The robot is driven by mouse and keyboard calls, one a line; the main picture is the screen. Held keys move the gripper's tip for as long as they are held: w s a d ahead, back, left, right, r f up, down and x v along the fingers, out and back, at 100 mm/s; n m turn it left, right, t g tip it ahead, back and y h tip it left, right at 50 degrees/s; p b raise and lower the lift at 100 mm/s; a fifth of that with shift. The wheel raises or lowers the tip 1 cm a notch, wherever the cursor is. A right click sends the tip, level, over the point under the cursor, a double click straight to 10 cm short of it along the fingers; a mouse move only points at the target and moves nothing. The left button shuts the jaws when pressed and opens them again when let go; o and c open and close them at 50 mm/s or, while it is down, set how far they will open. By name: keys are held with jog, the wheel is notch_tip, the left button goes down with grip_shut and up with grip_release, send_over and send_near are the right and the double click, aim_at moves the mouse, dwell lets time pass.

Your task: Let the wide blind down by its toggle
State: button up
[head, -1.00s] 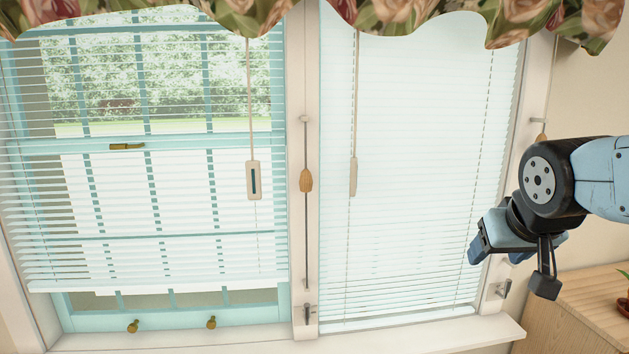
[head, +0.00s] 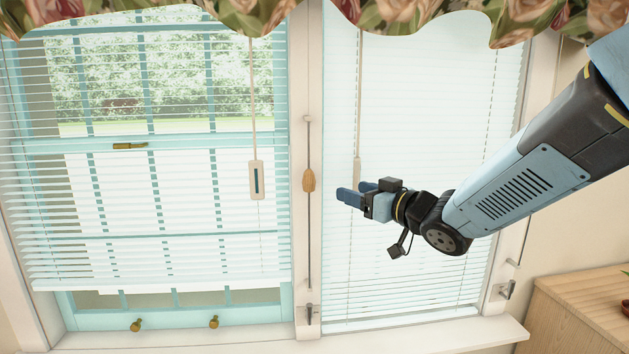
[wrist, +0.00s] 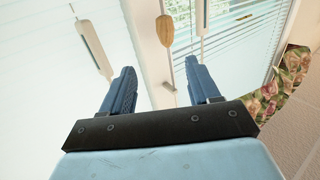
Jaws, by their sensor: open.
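The wide blind (head: 150,215) hangs at the left window, its bottom rail above the sill, with bare window below. A wooden toggle (head: 309,181) sits partway along a cord on the post between the windows. In the wrist view the toggle (wrist: 166,30) shows ahead, beyond the fingertips and roughly between them. My gripper (head: 350,190) is open and empty, in front of the narrower blind, to the right of the toggle and slightly lower. Its fingers point left towards the post. Both fingers also show in the wrist view (wrist: 160,70).
The narrower blind (head: 420,110) is down at the right window. Its beige wand (head: 357,168) hangs close to my fingertips. A pale paddle (head: 257,180) hangs on a cord before the wide blind. A cleat (head: 309,313) sits low on the post. A wooden cabinet (head: 580,310) stands lower right.

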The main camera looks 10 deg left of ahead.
aim_at(314, 179)
jog(key=x, duration=1.4)
jog(key=shift+s+a+r, duration=0.1)
jog(key=shift+s+a, duration=0.25)
grip_shut()
